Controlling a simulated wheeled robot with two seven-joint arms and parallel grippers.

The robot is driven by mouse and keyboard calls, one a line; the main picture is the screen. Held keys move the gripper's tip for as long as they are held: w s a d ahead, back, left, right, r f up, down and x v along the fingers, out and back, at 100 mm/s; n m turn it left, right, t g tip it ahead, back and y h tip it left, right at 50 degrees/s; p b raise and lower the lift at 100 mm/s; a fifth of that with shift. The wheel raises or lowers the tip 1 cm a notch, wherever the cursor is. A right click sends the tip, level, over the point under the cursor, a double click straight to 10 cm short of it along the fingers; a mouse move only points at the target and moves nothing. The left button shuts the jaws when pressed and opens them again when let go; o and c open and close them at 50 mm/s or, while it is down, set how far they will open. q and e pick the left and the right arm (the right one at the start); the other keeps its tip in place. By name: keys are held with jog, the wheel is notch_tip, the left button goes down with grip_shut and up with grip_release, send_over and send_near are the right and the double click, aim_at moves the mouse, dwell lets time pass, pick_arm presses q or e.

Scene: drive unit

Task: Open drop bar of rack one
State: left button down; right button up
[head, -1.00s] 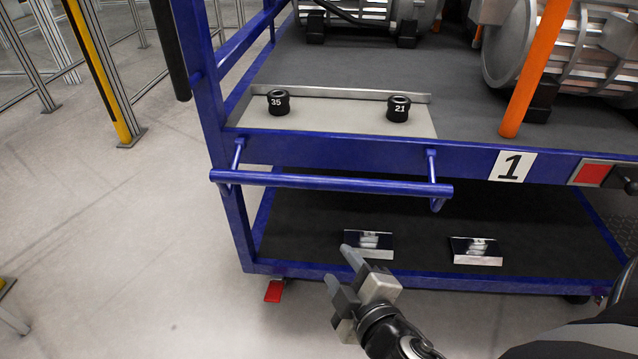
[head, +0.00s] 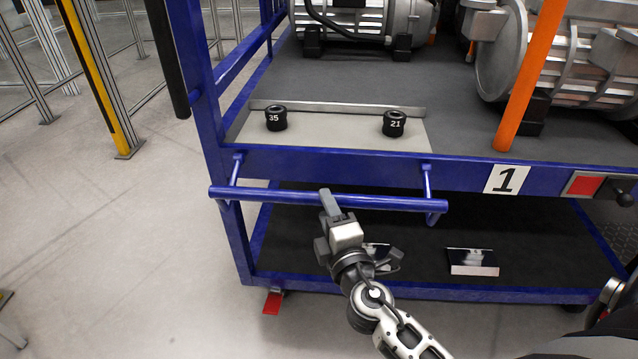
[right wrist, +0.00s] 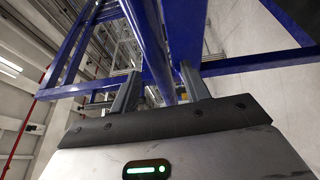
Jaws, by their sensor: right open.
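Rack one is a blue frame (head: 226,155) with a white plate marked 1 (head: 508,180). A blue horizontal bar (head: 395,203) hangs out in front of its shelf edge on two short arms. In the right wrist view the open fingers (right wrist: 158,88) stand on either side of a blue bar (right wrist: 148,40). I cannot tell whether they touch it. My left gripper is not in view.
A tray (head: 325,125) with black parts 35 (head: 275,118) and 21 (head: 394,123) lies on the shelf. An orange post (head: 530,75) and a red panel with a black knob (head: 592,184) are at right. Clear floor (head: 110,240) lies at left.

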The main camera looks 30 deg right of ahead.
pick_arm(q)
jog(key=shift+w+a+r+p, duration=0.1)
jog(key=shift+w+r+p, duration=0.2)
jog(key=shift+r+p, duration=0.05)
pick_arm(e)
jog(key=shift+x, duration=2.75)
